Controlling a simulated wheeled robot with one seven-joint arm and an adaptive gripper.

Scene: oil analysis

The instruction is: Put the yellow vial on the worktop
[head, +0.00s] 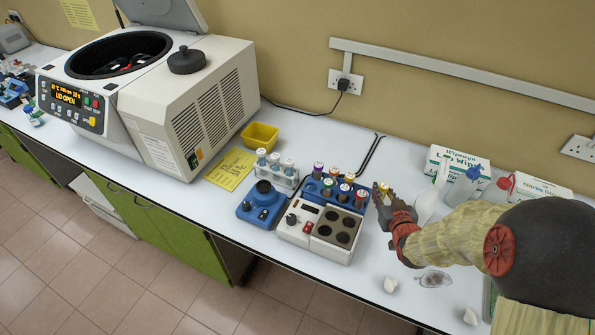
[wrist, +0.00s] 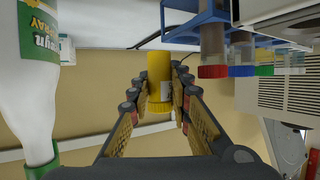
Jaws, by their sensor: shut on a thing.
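The yellow vial (wrist: 159,82) sits between the two fingers of my gripper (wrist: 158,100) in the wrist view, which shows the scene upside down. The fingers are closed on its sides. In the head view only its yellow top (head: 384,187) shows, at the tips of my gripper (head: 386,198), just right of the blue vial rack. The white worktop (head: 385,265) lies below. I cannot tell whether the vial's lower end touches it, as my gripper hides that part.
The blue rack (head: 328,189) holds several colour-capped vials. A white device with dark round wells (head: 322,232) stands in front of it.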

